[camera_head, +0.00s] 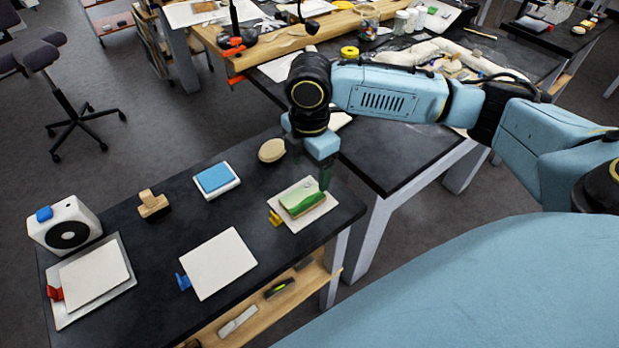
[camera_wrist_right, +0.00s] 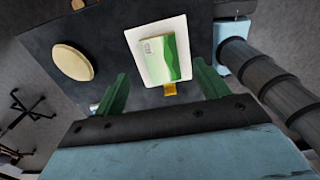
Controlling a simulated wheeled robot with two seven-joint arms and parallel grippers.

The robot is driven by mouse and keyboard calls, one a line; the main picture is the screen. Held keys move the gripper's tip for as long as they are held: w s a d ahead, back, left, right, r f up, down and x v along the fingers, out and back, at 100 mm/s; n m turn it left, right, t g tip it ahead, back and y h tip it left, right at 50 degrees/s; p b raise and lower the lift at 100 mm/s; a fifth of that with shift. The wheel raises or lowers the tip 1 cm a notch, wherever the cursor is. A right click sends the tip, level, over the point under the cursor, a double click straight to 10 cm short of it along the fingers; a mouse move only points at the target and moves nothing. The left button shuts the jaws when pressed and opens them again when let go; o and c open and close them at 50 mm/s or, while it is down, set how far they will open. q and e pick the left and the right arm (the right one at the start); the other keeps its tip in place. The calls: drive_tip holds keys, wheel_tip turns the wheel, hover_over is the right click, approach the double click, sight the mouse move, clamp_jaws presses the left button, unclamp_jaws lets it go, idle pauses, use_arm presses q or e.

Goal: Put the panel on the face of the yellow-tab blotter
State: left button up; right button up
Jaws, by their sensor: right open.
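The panel (camera_head: 302,197), green with a cream part, lies flat on the white face of the yellow-tab blotter (camera_head: 300,224), with white margin showing around it. The yellow tab (camera_head: 274,217) sticks out at the blotter's left edge. In the right wrist view the panel (camera_wrist_right: 165,57) lies within the blotter's face (camera_wrist_right: 139,58), somewhat towards one side. My right gripper (camera_head: 312,172) hangs just above and behind the panel. In the wrist view its two green fingers (camera_wrist_right: 160,78) are spread wide with nothing between them, apart from the panel. My left gripper is out of view.
A blue-tab blotter (camera_head: 218,263) and a red-tab one (camera_head: 94,278) lie bare to the left. A blue pad (camera_head: 215,178), a wooden block (camera_head: 152,203), an oval tan object (camera_head: 272,150) and a white box (camera_head: 63,225) stand behind. A cluttered bench (camera_head: 400,155) adjoins at right.

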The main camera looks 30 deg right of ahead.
drive_tip(key=shift+r, duration=2.25)
